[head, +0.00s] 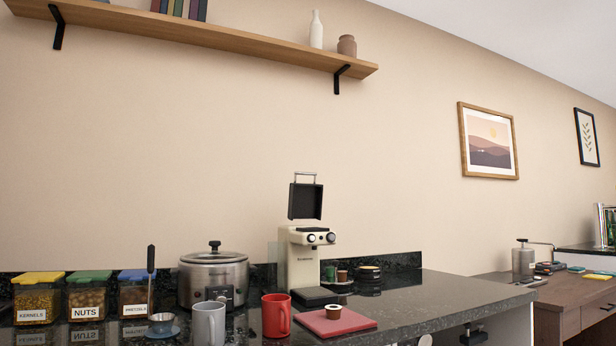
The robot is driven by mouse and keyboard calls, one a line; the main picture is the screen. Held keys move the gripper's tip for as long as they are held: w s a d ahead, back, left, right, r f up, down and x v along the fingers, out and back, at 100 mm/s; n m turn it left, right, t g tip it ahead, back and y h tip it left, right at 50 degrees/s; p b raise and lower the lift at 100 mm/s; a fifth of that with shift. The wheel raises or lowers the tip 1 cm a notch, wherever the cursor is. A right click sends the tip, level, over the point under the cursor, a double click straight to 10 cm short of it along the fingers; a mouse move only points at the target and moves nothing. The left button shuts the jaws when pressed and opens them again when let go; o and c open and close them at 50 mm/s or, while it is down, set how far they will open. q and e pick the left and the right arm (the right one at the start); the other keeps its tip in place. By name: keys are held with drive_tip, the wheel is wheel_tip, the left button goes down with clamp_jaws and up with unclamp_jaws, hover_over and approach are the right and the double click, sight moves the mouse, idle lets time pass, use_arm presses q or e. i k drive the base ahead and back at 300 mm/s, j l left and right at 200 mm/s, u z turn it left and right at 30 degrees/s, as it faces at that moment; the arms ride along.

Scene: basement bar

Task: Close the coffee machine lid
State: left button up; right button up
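The coffee machine (302,262) is cream-coloured with two dark knobs on its front. It stands on the dark stone counter near the wall, right of the slow cooker. Its black lid (305,201) is open and stands upright above the body. A metal handle (305,175) is at the top edge of the lid. Neither of my grippers can be made out in the head view.
A red mug (276,316), a grey mug (208,323) and a red board (336,321) with a small cup stand in front. The slow cooker (213,276) is at the left. A wall shelf (200,34) hangs above. The counter's right part (420,298) is clear.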

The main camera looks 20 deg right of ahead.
sight(305, 201)
drive_tip(key=i+l, duration=0.1)
drive_tip(key=l, duration=0.3)
drive_tip(key=i+l, duration=0.15)
drive_tip(key=l, duration=0.25)
drive_tip(key=i+l, duration=0.1)
drive_tip(key=l, duration=0.3)
drive_tip(key=i+l, duration=0.15)
drive_tip(key=l, duration=0.25)
drive_tip(key=i+l, duration=0.1)
drive_tip(key=l, duration=0.35)
drive_tip(key=i+l, duration=0.15)
drive_tip(key=l, duration=0.25)
drive_tip(key=i+l, duration=0.1)
drive_tip(key=l, duration=0.3)
drive_tip(key=i+l, duration=0.15)
drive_tip(key=l, duration=0.25)
drive_tip(key=i+l+u, duration=0.1)
drive_tip(key=l+u, duration=0.15)
drive_tip(key=l, duration=0.25)
drive_tip(key=i+l+u, duration=0.2)
drive_tip(key=l, duration=0.3)
drive_tip(key=k+j, duration=0.05)
drive_tip(key=k, duration=0.05)
